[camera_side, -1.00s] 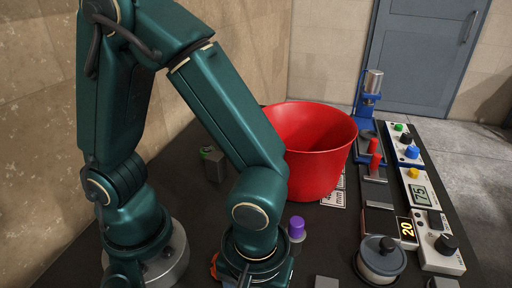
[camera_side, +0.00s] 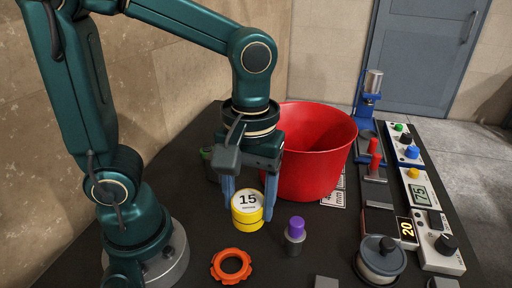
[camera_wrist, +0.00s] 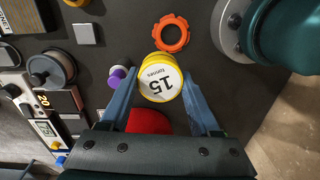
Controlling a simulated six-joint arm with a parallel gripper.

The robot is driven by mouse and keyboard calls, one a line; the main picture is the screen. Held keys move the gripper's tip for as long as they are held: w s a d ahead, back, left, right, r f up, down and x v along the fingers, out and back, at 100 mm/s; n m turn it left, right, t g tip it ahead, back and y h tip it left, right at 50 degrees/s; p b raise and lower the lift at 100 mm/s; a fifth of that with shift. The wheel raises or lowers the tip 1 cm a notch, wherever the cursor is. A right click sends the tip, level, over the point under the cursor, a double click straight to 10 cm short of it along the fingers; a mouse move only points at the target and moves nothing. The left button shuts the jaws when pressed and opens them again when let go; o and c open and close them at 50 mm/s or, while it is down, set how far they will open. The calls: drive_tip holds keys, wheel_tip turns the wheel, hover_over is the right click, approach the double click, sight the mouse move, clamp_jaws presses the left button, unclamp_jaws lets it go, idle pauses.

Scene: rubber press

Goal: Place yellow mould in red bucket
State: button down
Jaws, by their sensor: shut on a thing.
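The yellow mould (camera_side: 247,218) is a short cylinder with a white top marked "15 tonnes". My gripper (camera_side: 249,206) points down with its blue fingers shut on the mould's sides, in front and to the left of the red bucket in the side view. In the wrist view the mould (camera_wrist: 160,84) sits between the fingertips. The red bucket (camera_side: 308,167) stands upright and open-topped on the dark table; its floor is hidden. A part of the bucket (camera_wrist: 149,122) shows below the mould in the wrist view. I cannot tell whether the mould is clear of the table.
An orange ring (camera_side: 231,266) lies on the table in front of the mould. A purple-capped piece (camera_side: 296,232) stands to the right. A grey lidded pot (camera_side: 380,260), control boxes (camera_side: 436,247) and a blue press (camera_side: 368,110) line the right side.

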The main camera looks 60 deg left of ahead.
sight(250, 195)
drive_tip(key=shift+w+a+r, duration=0.1)
drive_tip(key=shift+a+r, duration=0.05)
drive_tip(key=shift+r, duration=0.15)
drive_tip(key=r, duration=0.5)
drive_tip(key=shift+w+a, duration=0.1)
drive_tip(key=shift+w, duration=0.15)
drive_tip(key=w+a+r+n+h, duration=0.1)
drive_tip(key=w+a+n, duration=0.3)
drive_tip(key=w, duration=0.3)
drive_tip(key=w+a+r+n, duration=0.1)
drive_tip(key=w+a+n, duration=0.35)
drive_tip(key=w, duration=0.25)
drive_tip(key=w+a+f+n, duration=0.2)
drive_tip(key=w+a+n, duration=0.25)
drive_tip(key=a, duration=0.45)
drive_tip(key=shift+s+a+f, duration=0.1)
drive_tip(key=shift+s+f, duration=0.05)
drive_tip(key=shift+f, duration=2.4)
drive_tip(key=shift+s+d+f, duration=0.1)
drive_tip(key=shift+s+f, duration=0.1)
drive_tip(key=shift+f, duration=2.4)
drive_tip(key=shift+s+a+f, duration=0.1)
drive_tip(key=shift+s+f, duration=0.05)
drive_tip(key=shift+f, duration=2.4)
drive_tip(key=shift+f, duration=0.1)
drive_tip(key=shift+c, duration=0.6)
unclamp_jaws()
